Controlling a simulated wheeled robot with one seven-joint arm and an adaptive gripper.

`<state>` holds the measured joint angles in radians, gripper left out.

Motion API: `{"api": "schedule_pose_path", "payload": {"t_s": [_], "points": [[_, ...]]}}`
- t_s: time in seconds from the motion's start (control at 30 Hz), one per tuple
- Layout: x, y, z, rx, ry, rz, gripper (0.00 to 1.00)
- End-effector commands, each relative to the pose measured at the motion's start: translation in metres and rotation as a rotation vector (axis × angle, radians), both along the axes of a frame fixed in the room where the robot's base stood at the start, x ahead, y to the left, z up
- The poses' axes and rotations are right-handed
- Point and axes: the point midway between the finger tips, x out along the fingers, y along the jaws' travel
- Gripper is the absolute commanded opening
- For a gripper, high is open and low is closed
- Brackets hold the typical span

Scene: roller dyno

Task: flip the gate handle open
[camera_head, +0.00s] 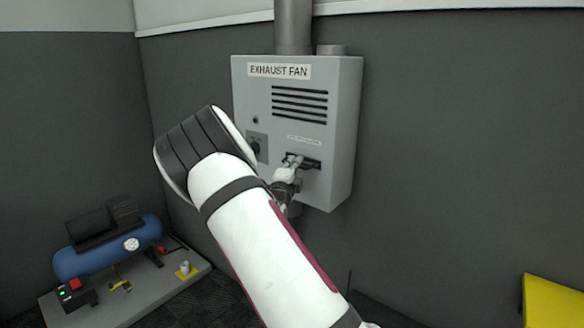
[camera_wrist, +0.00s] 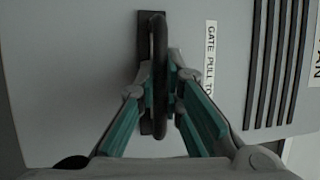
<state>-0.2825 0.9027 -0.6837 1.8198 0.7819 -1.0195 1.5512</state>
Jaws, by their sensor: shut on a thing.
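The gate handle (camera_head: 309,163) is a dark bar on a dark backing plate, low on the front of the grey exhaust fan box (camera_head: 342,120). In the wrist view the gate handle (camera_wrist: 160,62) runs up the picture, beside a label reading "GATE PULL TO", cut off by the view. My gripper (camera_head: 293,160) is at the handle. In the wrist view its two teal-padded fingers (camera_wrist: 163,85) lie on either side of the bar, shut on it. My arm hides part of the box's lower left. Whether the handle has swung out from the box I cannot tell.
A knob on a small plate (camera_head: 257,146) sits left of the handle, partly behind my arm. A grey pipe (camera_head: 293,25) rises from the box. A blue compressor (camera_head: 110,248) stands on a low base at lower left. A yellow object (camera_head: 553,300) is at lower right.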

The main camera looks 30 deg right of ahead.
Motion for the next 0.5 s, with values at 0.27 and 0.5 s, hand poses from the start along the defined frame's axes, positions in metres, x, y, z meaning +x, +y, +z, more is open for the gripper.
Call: {"api": "schedule_pose_path", "payload": {"t_s": [0.27,0.5], "points": [[-0.017,0.051,-0.002,0.005,0.004,0.005,0.00],[-0.026,0.071,-0.003,0.002,0.007,0.001,0.00]]}}
